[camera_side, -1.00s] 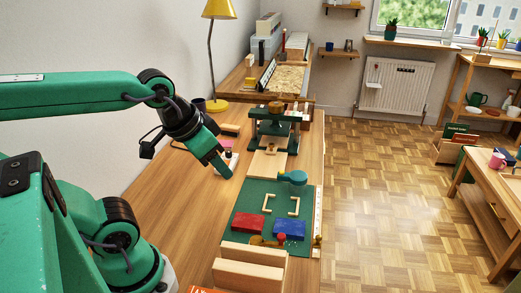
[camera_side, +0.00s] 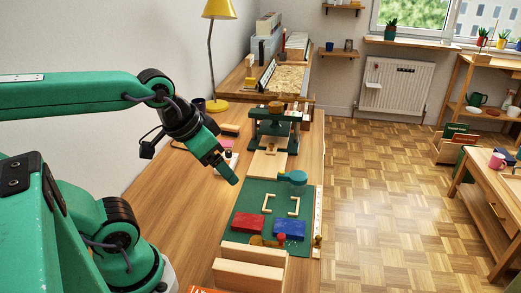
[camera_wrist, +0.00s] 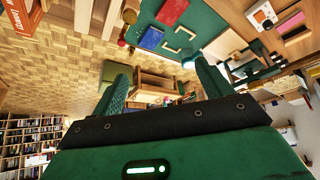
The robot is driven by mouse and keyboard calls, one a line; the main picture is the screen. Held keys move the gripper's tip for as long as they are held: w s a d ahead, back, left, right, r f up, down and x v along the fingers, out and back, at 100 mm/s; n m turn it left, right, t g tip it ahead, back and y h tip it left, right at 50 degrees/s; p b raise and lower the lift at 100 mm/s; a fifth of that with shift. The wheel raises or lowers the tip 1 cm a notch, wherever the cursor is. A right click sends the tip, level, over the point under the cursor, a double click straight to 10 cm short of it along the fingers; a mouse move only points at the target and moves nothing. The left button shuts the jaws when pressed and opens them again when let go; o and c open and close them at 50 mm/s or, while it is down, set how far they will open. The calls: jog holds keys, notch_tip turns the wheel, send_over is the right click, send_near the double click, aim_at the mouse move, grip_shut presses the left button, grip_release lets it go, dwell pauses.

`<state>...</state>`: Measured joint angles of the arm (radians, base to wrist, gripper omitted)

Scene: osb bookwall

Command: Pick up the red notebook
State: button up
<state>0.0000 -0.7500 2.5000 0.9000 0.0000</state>
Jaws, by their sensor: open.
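The red notebook (camera_side: 249,222) lies flat on the green cutting mat (camera_side: 264,188), left of a blue notebook (camera_side: 289,229). My gripper (camera_side: 226,176) is open and empty. It hangs over the table near the mat's far left corner, apart from the red notebook. In the wrist view the red notebook (camera_wrist: 172,11) is at the top edge, partly cut off, beside the blue notebook (camera_wrist: 150,38). Both fingers of my gripper (camera_wrist: 162,82) show spread below them, with no notebook between them.
Wooden blocks (camera_side: 250,264) lie in front of the mat. A green press (camera_side: 275,127) stands behind it. A blue-green round tool (camera_side: 292,177) and wooden corner pieces (camera_side: 294,206) are on the mat. The table left of the mat is largely clear.

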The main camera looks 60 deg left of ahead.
jog(key=n+g, duration=0.5)
jog(key=n, duration=2)
send_over(247, 221)
notch_tip(247, 221, down, 15)
jog(key=shift+w+a+f+n+g, duration=0.15)
jog(key=shift+f+n+g, duration=0.15)
jog(key=shift+f+n, duration=0.55)
jog(key=shift+f, duration=1.15)
jog(key=shift+f, duration=0.15)
jog(key=shift+f, duration=2.5)
